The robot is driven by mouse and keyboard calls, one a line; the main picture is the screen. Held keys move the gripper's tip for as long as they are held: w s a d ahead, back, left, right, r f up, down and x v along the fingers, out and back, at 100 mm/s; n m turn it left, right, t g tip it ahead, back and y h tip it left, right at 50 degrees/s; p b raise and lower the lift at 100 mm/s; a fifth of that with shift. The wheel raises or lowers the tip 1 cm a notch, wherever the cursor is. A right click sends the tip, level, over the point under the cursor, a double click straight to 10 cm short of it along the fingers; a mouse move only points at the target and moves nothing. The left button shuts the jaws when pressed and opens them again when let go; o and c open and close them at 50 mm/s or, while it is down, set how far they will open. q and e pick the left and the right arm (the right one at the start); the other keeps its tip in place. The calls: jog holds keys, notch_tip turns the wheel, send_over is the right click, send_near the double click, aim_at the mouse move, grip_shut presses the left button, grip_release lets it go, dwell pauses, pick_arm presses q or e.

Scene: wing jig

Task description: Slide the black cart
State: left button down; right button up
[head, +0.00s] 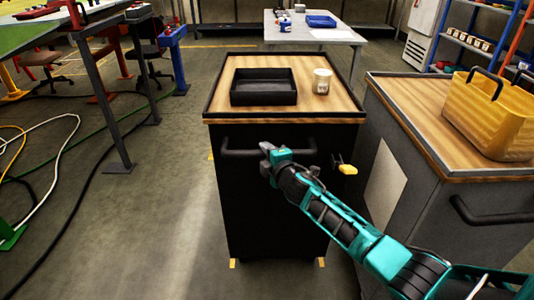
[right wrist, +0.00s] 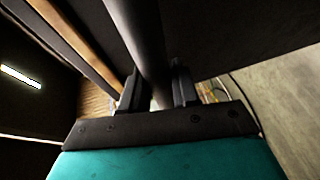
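The black cart (head: 270,210) stands in the middle of the head view, with a wooden top and a dark handle bar (head: 240,154) across its near face. The gripper looks shut on the handle. My left gripper is in neither view.
A black tray (head: 264,98) and a pale cup (head: 321,82) stand on the cart. A grey cabinet (head: 440,205) with a yellow basket (head: 492,115) stands close on the right. Floor left of the cart is clear; cables lie farther left. A table (head: 340,38) stands behind.

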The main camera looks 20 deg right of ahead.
jog(key=o, duration=0.4)
jog(key=shift+w+d+r, duration=0.1)
jog(key=shift+w, duration=0.15)
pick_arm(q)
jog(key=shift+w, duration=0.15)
pick_arm(e)
jog(key=shift+s, duration=0.4)
pick_arm(q)
jog(key=p, duration=0.1)
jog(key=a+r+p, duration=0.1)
jog(key=p, duration=0.1)
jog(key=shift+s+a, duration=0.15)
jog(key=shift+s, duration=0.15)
pick_arm(e)
jog(key=v, duration=1.2)
jog(key=shift+s, duration=0.1)
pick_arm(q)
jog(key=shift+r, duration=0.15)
